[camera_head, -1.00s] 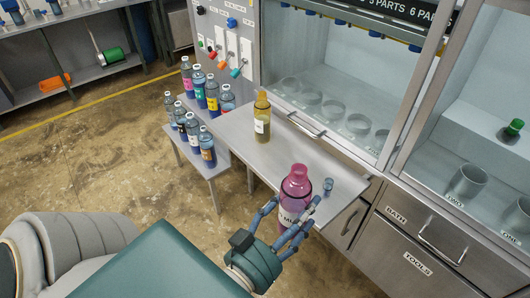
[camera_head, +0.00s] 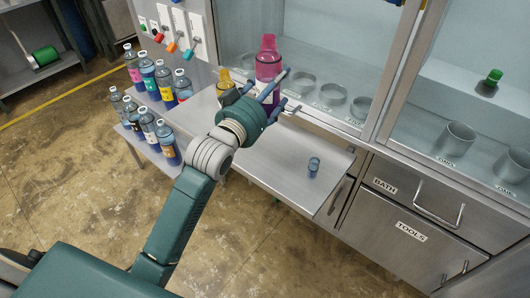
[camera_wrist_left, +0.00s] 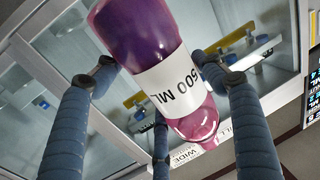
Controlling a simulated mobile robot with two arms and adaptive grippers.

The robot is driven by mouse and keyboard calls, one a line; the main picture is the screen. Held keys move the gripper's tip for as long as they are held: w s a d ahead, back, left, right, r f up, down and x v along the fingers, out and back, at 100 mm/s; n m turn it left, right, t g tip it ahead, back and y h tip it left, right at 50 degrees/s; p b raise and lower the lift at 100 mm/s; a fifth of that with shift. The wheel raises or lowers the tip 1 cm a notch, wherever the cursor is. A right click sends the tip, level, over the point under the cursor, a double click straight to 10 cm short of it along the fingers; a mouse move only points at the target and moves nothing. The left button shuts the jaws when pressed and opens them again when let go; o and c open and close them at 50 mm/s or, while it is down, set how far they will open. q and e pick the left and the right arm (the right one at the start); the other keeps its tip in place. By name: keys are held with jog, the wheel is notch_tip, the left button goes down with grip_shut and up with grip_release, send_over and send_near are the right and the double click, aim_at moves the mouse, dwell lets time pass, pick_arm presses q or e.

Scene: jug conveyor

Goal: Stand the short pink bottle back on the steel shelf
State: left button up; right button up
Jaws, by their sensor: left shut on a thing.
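The pink bottle (camera_head: 268,62) is in my left gripper (camera_head: 272,92), whose blue fingers are closed around its lower part. In the head view it stands roughly upright, held up in front of the glass-fronted cabinet. In the left wrist view the bottle (camera_wrist_left: 145,40) shows a white "500 ML" label and fingers on both sides. The steel shelf (camera_head: 285,165) is the flat ledge in front of the cabinet, below and to the right of the gripper. My right gripper is not in view.
A yellow bottle (camera_head: 224,78) stands on the shelf behind my gripper, partly hidden. Several labelled bottles (camera_head: 148,75) stand on a stepped stand at the left. The shelf's middle is clear.

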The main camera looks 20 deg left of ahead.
pick_arm(q)
jog(key=shift+w+a+f+b, duration=0.2)
jog(key=shift+w+f, duration=0.3)
jog(key=shift+f, duration=2.3)
jog(key=shift+w+a+f+b, duration=0.1)
jog(key=shift+w+a+f, duration=0.3)
jog(key=shift+f, duration=2.45)
jog(key=shift+w+a+f+b, duration=0.15)
jog(key=shift+w+f, duration=0.45)
jog(key=shift+f, duration=2.2)
jog(key=shift+d, duration=0.1)
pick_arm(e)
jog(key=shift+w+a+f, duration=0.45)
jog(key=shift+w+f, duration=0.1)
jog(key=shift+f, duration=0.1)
pick_arm(q)
jog(key=shift+f, duration=0.15)
jog(key=o, duration=1.5)
jog(key=shift+c, duration=0.2)
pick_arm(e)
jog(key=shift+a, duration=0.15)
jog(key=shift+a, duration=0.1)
